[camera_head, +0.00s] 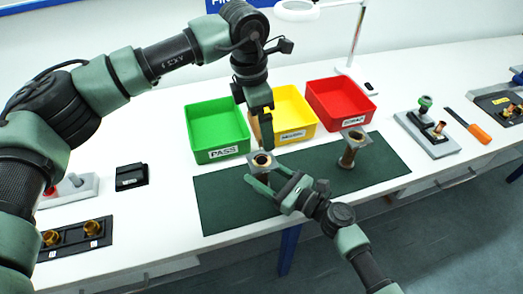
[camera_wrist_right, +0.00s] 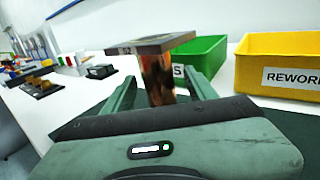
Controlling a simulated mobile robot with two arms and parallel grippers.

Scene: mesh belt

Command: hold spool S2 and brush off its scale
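Spool S2 (camera_head: 262,161) stands upright on the dark green mat (camera_head: 225,208), its square grey top flange up. In the right wrist view the spool (camera_wrist_right: 157,80) has a rusty brown body, and part of its label shows on the flange edge. My right gripper (camera_head: 268,184) is open, with its two green fingers on either side of the body and visible gaps in the wrist view. My left gripper (camera_head: 264,138) points down just above the spool's flange. Its fingertips are hard to make out, and I cannot tell whether it holds a brush.
A second flanged spool (camera_head: 348,152) stands on the mat to the right. Green PASS (camera_head: 217,130), yellow REWORK (camera_head: 303,122) and red (camera_head: 341,103) bins stand behind. A dark tray (camera_head: 73,238) with brass parts lies left.

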